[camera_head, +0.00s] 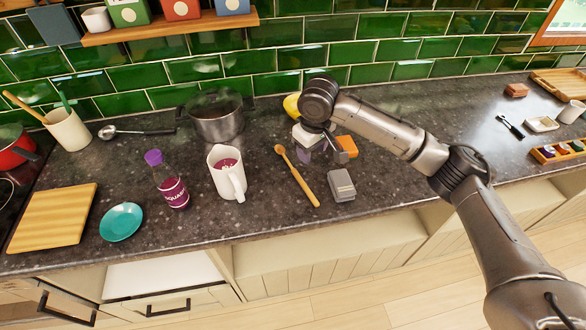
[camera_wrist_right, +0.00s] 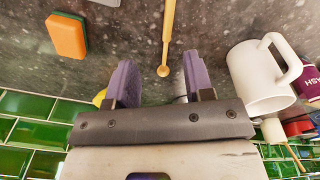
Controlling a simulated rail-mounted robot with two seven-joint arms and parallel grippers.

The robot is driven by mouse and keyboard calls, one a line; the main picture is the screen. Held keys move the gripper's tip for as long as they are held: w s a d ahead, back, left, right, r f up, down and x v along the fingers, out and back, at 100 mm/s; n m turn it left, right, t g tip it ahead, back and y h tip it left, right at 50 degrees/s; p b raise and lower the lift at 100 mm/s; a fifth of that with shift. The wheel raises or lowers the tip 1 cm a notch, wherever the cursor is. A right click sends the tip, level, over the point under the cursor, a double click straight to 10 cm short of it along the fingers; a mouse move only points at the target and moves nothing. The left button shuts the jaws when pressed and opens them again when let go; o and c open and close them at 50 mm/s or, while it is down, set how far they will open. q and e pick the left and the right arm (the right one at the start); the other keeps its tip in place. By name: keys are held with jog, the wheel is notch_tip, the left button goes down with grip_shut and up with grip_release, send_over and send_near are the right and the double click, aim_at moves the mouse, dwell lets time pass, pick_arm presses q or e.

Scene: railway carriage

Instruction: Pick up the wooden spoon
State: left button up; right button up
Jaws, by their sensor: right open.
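The wooden spoon (camera_head: 299,177) lies on the dark countertop, its round head toward the wall and its handle toward the front edge. It also shows in the right wrist view (camera_wrist_right: 168,35), its head between and just beyond the fingers. My right gripper (camera_head: 322,154) is open and empty, beside the spoon's head and to its right in the head view. Its two purple fingers show in the right wrist view (camera_wrist_right: 161,76), apart and not touching the spoon. My left gripper is not in view.
A white jug (camera_head: 225,179) stands left of the spoon. A grey box (camera_head: 341,184) and an orange sponge (camera_head: 347,145) lie to its right. A pot (camera_head: 216,118) and a partly hidden yellow object (camera_head: 291,105) are near the green tiled wall. The counter front is clear.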

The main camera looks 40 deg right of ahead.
jog(key=s+m, duration=0.1)
jog(key=m+g, duration=0.1)
jog(key=m, duration=0.1)
send_over(308, 190)
jog(key=f, duration=0.8)
jog(key=shift+d+f+p, duration=0.25)
jog(key=shift+f+p, duration=0.1)
jog(key=shift+p, duration=0.05)
jog(key=f, duration=0.1)
jog(key=f+p, duration=0.1)
jog(key=f, duration=0.1)
jog(key=shift+a+f, duration=0.2)
jog(key=shift+f, duration=0.1)
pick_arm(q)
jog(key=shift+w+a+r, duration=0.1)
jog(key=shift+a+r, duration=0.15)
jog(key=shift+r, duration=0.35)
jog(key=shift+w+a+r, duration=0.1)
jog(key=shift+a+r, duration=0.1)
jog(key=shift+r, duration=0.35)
pick_arm(e)
jog(key=shift+f, duration=0.85)
jog(key=shift+c, duration=0.4)
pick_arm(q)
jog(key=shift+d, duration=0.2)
pick_arm(e)
grip_shut()
